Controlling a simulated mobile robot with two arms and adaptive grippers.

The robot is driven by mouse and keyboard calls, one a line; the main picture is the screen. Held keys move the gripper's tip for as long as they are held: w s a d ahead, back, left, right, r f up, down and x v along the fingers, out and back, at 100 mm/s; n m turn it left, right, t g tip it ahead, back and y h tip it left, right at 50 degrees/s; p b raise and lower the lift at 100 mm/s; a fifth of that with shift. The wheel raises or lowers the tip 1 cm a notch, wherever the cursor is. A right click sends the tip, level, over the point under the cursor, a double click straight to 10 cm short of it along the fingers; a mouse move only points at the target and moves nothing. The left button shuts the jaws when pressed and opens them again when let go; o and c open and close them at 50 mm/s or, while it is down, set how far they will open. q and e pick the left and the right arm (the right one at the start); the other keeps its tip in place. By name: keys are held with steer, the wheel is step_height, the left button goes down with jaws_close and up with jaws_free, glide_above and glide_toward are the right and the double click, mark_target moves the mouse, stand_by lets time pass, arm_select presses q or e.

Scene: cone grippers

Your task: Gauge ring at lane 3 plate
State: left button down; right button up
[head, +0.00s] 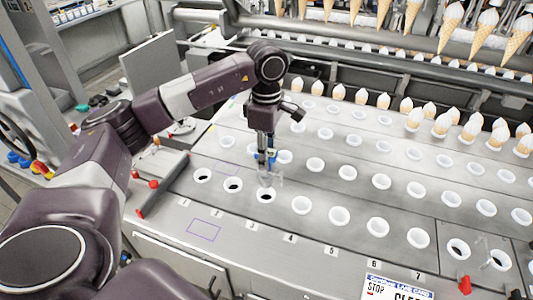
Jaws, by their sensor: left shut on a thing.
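My left gripper (268,180) points down above the front row of the metal deck (285,218). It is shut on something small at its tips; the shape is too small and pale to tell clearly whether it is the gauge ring. The lane 3 hole (266,196), with a white rim and dark middle, lies just under the tips, behind the label 3 (250,227). I cannot tell whether the held thing touches the rim. My right gripper is not in view.
White-rimmed holes fill the deck in rows. Cones with white tops (442,124) stand at the back right, and more hang above. A sign card (396,288) is at the front edge. A red-ended bar (163,184) lies at the left. A purple outline (204,230) marks bare deck.

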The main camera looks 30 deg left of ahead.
mark_target(267, 177)
arm_select(q)
step_height(267, 177, down, 2)
steer(key=shift+f+b, duration=0.2)
steer(key=shift+b, duration=0.4)
steer(key=shift+f+b, duration=0.4)
steer(key=shift+f, duration=0.25)
steer(key=shift+f+b, duration=0.55)
steer(key=shift+f, duration=0.15)
steer(key=shift+f+b, duration=1.1)
steer(key=shift+f, duration=0.35)
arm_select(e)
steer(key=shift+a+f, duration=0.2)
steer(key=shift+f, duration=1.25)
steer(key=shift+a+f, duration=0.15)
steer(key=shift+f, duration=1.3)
arm_select(q)
steer(key=c, duration=1.5)
jaws_free()
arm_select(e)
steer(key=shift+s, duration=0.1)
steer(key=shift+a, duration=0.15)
arm_select(q)
step_height(267, 177, up, 12)
steer(key=shift+r, duration=0.1)
